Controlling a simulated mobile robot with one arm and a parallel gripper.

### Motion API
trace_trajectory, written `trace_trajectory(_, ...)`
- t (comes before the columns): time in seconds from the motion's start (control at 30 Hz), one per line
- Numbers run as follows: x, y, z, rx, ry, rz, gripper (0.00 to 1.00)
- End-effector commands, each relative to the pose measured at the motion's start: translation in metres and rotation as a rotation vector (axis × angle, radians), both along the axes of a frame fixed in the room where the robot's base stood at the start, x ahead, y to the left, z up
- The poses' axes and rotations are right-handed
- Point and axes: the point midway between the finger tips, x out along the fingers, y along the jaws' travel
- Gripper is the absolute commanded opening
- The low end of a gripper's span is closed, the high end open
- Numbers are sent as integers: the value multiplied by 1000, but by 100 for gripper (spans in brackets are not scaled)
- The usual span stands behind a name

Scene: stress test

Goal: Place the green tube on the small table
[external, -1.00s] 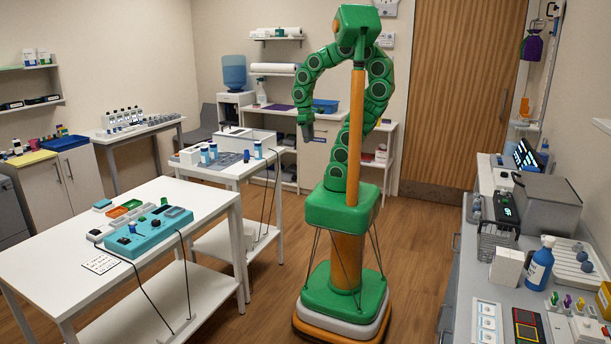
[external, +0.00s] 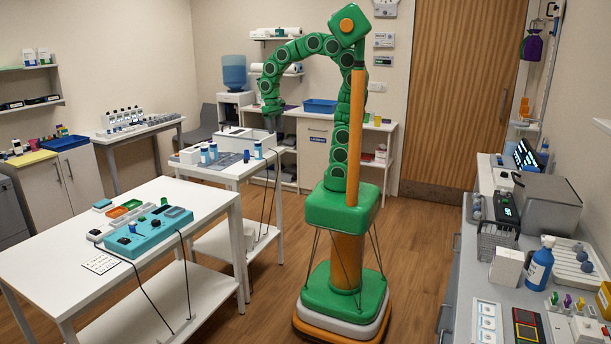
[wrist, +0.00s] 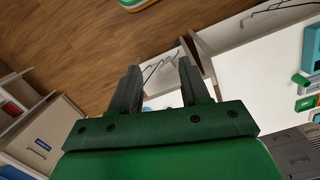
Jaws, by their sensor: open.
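My gripper (external: 271,112) hangs in the air above the right end of that second table. In the wrist view, my gripper (wrist: 159,68) has its two grey fingers apart, with nothing between them.
The teal device (external: 150,236), with trailing cables, and an orange tray (external: 117,212) lie on the near table. A white open box (external: 246,141) stands at the back of the second table. A crowded counter (external: 455,300) runs along the right. The wooden floor between is clear.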

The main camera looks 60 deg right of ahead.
Motion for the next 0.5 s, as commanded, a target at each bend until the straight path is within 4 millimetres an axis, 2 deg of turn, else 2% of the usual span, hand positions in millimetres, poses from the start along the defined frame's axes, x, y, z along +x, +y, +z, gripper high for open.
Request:
trace_trajectory(0.1,30,12,0,-2,-3,-44,46)
trace_trajectory(0.5,121,60,-5,-6,-20,-203,46)
